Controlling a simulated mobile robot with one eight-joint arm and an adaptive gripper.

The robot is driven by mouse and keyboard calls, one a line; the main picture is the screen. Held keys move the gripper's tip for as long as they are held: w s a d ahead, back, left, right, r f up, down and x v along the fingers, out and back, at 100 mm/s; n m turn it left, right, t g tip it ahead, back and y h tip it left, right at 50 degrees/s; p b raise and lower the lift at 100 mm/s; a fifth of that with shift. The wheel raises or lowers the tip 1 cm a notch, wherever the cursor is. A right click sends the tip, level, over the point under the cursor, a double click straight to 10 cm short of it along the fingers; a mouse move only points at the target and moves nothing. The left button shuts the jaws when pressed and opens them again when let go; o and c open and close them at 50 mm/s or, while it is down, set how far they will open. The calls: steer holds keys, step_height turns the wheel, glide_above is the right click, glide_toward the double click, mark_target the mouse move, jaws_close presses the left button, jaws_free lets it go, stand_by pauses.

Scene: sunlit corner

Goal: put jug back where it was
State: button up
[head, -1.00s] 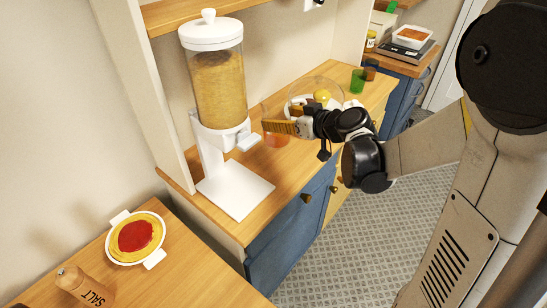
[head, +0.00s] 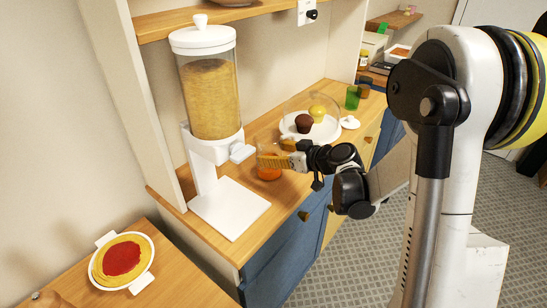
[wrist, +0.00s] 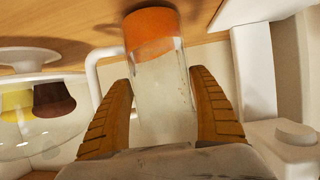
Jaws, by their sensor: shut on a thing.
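The jug (head: 269,172) is clear, with orange contents at its bottom. It is over the wooden counter (head: 290,190), right of the white dispenser. My gripper (head: 272,160) is shut on the jug's upper part, its two orange-brown fingers across it. In the wrist view the jug (wrist: 158,75) lies between the two fingers, with its orange end toward the counter. I cannot tell whether its base touches the counter. My fingers hide part of the jug in the head view.
The dispenser (head: 212,110) stands close left of the jug, on a flat white base (head: 228,208). A plate (head: 322,132) with a brown muffin and a yellow item under a clear cover is behind it. A green glass (head: 352,97) stands farther right. A shelf (head: 255,14) hangs above.

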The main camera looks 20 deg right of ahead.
steer(key=shift+f, duration=0.15)
steer(key=o, duration=1.4)
